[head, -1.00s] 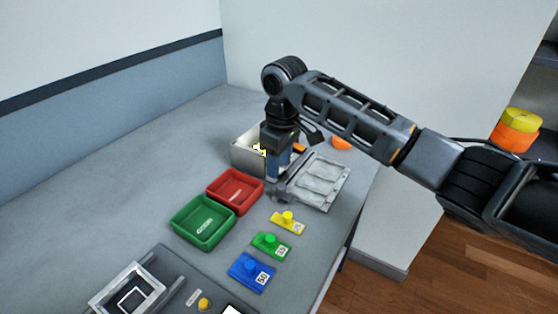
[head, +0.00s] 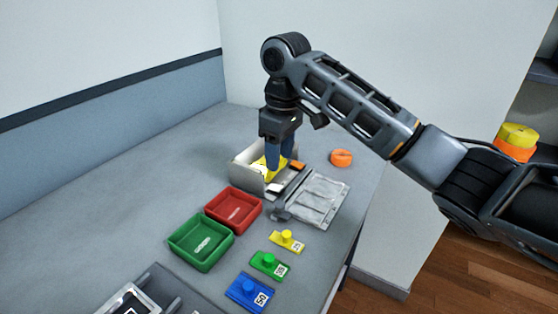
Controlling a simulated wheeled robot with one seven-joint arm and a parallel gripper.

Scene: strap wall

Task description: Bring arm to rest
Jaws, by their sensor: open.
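My gripper (head: 277,165) points down over the white open box (head: 243,172) at the back of the table. Its blue fingers are open, with their tips at or just above the box opening. A yellow thing (head: 262,166) shows in the box beside the fingers; part of it is hidden behind them. I cannot tell if the fingers touch it. My arm reaches in from the right, bent over the table.
A grey moulded tray (head: 318,200) lies right of the box, with an orange roll (head: 341,158) behind it. Red (head: 258,218) and green (head: 228,244) trays and several knobbed blocks stand nearer. The table's left side is clear.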

